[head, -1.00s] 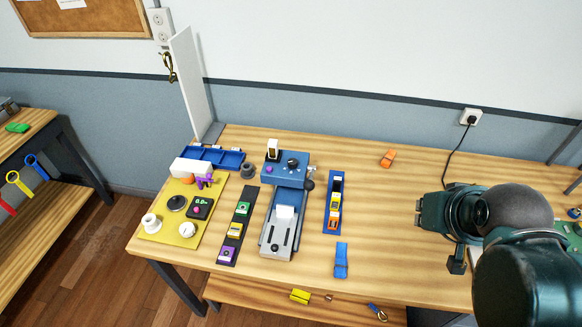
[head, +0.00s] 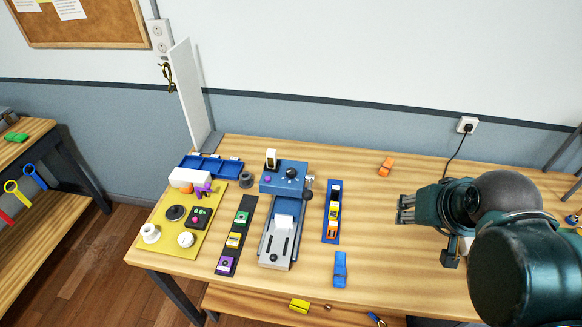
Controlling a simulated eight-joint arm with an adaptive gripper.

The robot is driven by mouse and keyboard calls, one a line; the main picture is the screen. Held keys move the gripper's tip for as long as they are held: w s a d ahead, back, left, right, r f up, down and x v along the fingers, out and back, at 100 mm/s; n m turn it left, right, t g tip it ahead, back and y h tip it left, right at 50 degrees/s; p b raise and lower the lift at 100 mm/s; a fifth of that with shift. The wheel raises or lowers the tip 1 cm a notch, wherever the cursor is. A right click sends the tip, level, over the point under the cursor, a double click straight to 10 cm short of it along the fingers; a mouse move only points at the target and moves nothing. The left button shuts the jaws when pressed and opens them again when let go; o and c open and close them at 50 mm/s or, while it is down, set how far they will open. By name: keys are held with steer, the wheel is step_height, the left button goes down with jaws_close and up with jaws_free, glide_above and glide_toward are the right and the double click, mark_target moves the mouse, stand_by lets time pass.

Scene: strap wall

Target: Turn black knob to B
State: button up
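A black knob (head: 291,173) with a pale mark sits on top of the blue machine (head: 270,187) in the middle of the table. Another round black knob (head: 176,213) is on the yellow board (head: 160,240) at the left. Letters beside either knob are too small to read. My gripper (head: 403,208) is at the right, above the table, pointing left. It is well apart from both knobs, with the blue strip of blocks between it and the machine. Its fingers are small in view and I cannot tell how far apart they are; nothing shows between them.
A blue strip of coloured blocks (head: 333,212), a blue clip (head: 340,269) and an orange clip (head: 386,167) lie right of the machine. A black strip (head: 228,253) lies left of it. A white upright panel (head: 190,95) stands behind. The table's back middle is clear.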

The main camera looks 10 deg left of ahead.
steer(key=w+a+r+m+g+p, duration=0.1)
steer(key=w+a+r+g+p, duration=0.2)
steer(key=w+a, duration=0.5)
steer(key=m+g+p, duration=0.3)
steer(key=g+p, duration=0.1)
steer(key=p, duration=0.3)
glide_toward(291, 171)
steer(key=shift+s+d, duration=0.1)
steer(key=shift+d, duration=0.25)
steer(key=shift+a+f, duration=0.35)
steer(key=shift+a, duration=0.15)
steer(key=shift+f, duration=0.1)
steer(key=shift+f, duration=3.85)
